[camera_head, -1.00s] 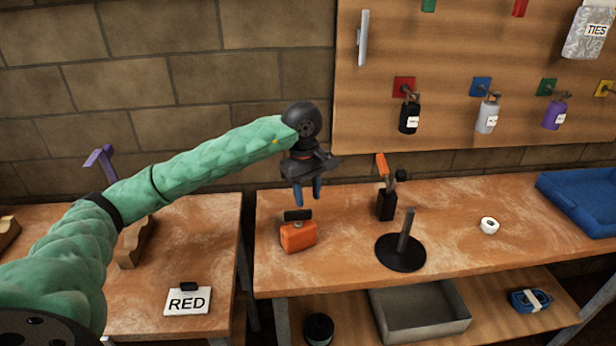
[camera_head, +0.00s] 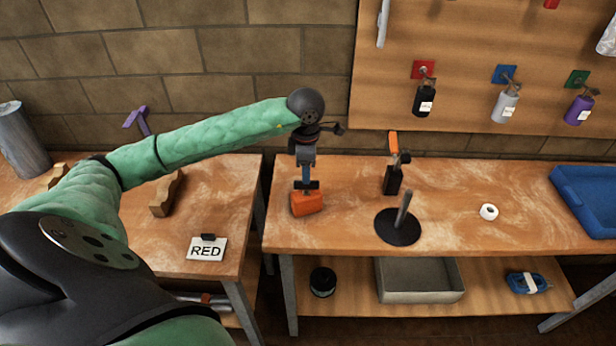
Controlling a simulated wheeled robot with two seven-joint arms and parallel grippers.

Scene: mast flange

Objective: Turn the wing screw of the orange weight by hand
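The orange weight (camera_head: 307,204) sits on the right-hand workbench near its left end. Its dark wing screw (camera_head: 314,184) stands on top, with the wing running across the picture. My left gripper (camera_head: 307,183) points straight down over the weight, its blue fingertips at the wing screw. The fingers line up one behind the other in this view and cover the middle of the wing. I cannot tell the gap between them or whether they press on the wing. My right gripper is out of view.
A black round base with an upright rod (camera_head: 397,227) and a black holder with an orange-topped tool (camera_head: 392,178) stand to the right. Farther right are a white ring (camera_head: 489,211) and a blue tray (camera_head: 590,203).

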